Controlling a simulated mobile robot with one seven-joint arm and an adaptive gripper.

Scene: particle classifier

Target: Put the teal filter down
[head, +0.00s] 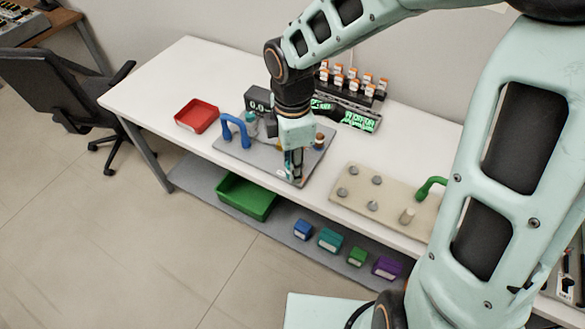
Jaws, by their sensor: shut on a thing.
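My gripper (293,164) points down over the front right part of a grey plate on the white table. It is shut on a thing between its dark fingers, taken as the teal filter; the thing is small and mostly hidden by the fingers. I cannot tell whether it touches the plate. The grey plate (262,166) also bears a blue curved handle (235,131) and a dark display (258,100) at its back left.
A red tray (196,116) lies left of the plate. A beige board (350,205) with metal knobs and a green hooked part (431,187) lies to the right. Orange-capped bottles (352,82) stand behind. A green bin (246,196) and several small boxes are on the lower shelf.

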